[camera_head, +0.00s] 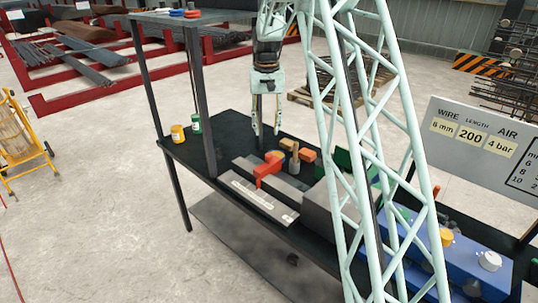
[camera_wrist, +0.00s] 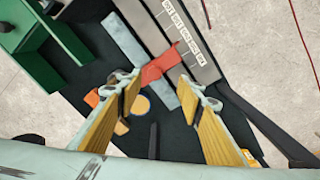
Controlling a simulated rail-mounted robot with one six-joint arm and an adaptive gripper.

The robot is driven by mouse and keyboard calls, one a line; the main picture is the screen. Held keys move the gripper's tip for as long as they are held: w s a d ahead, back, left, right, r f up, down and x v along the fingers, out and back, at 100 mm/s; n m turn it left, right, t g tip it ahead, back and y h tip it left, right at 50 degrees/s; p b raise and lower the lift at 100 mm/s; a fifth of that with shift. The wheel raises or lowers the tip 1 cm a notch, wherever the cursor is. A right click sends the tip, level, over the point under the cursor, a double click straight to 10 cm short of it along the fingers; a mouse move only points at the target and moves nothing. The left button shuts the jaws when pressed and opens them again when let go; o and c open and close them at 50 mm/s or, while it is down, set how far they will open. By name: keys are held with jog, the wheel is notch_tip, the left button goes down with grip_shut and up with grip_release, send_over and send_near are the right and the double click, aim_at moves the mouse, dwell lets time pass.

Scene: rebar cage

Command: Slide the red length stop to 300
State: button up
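The red length stop (camera_head: 268,170) sits across a grey rail with a pale label scale (camera_head: 252,193) on the bench. In the wrist view the red stop (camera_wrist: 160,66) lies just beyond my fingertips, and the scale (camera_wrist: 183,33) shows several white labels too small to read surely. My gripper (camera_head: 265,131) points down above the bench, behind the stop. In the wrist view my gripper (camera_wrist: 160,88) is open, with nothing between its yellow-padded fingers. It appears apart from the stop. The sign (camera_head: 478,143) reads 8 mm wire, length 200, air 4 bar.
Orange blocks (camera_head: 306,155) and a wooden-handled tool (camera_head: 294,160) stand close behind the stop. A grey box (camera_head: 322,206) is at the rail's right. Yellow (camera_head: 178,133) and green (camera_head: 196,123) cans stand at the left. A blue unit with knobs (camera_head: 455,262) is at the right.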

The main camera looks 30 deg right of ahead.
aim_at(269, 154)
jog(key=shift+w+d+f+p, duration=0.25)
jog(key=shift+w+d+f, duration=0.3)
jog(key=shift+f, duration=0.15)
jog(key=shift+w+d+f+p, duration=0.2)
jog(key=shift+w+d+f, duration=0.25)
jog(key=shift+f, duration=0.25)
jog(key=shift+f, duration=0.1)
jog(key=shift+f+p, duration=0.3)
jog(key=shift+f, duration=6.5)
jog(key=shift+c, duration=0.2)
jog(key=c, duration=1.1)
